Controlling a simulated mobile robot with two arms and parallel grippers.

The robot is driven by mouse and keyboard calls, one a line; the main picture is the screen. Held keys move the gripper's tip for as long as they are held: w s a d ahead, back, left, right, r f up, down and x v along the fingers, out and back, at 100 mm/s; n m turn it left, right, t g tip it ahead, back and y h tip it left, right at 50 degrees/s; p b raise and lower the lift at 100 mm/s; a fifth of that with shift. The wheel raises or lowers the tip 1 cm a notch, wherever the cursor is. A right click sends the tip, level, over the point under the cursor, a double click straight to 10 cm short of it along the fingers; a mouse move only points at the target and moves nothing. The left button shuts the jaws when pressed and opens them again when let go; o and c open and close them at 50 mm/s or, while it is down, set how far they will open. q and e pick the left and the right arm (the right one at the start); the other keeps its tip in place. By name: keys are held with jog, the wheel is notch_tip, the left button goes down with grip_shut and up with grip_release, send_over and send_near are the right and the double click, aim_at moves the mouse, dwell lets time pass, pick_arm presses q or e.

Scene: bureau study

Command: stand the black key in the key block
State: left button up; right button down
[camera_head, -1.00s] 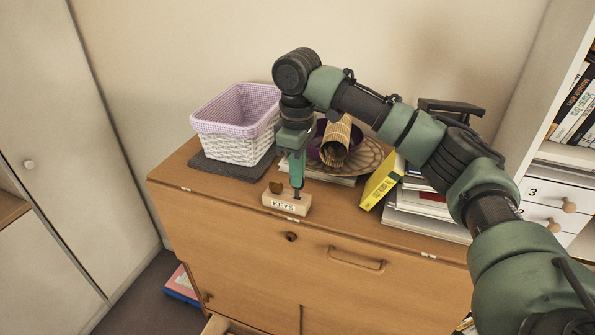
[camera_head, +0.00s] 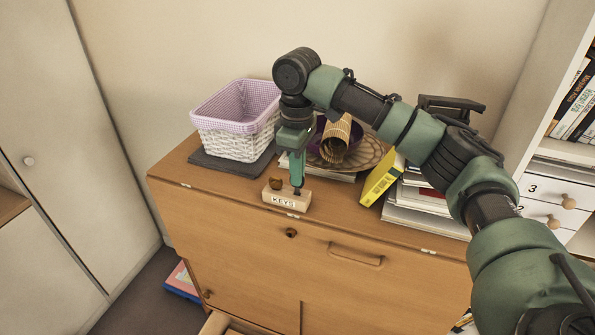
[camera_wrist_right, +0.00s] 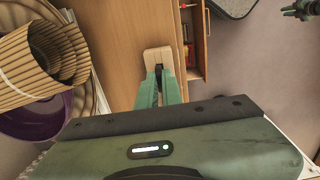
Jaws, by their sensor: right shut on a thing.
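The key block (camera_head: 287,200) is a small pale wooden block labelled KEYS near the front edge of the bureau top. A brown rounded piece (camera_head: 275,184) stands at its left end. My right gripper (camera_head: 297,185) points down over the block's right part, shut on the black key (camera_head: 297,191). Only a short dark bit of the key shows between the fingertips and block; how deep it sits is hidden. In the right wrist view the block (camera_wrist_right: 156,54) lies just beyond the fingertips (camera_wrist_right: 159,80), with the dark key between them.
A white wicker basket (camera_head: 238,141) with lilac lining stands on a dark mat (camera_head: 212,167) at left. A bamboo roll (camera_head: 335,141) and woven plate (camera_head: 366,157) are behind the gripper. A yellow book (camera_head: 382,181) and stacked books (camera_head: 418,207) are right. A lower drawer (camera_head: 215,324) stands open.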

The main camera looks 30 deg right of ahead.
jog(key=shift+f, duration=0.9)
dwell(0.4)
jog(key=c, duration=1.6)
grip_release()
jog(key=shift+o, duration=0.3)
jog(key=o, duration=0.5)
jog(key=shift+r, duration=4)
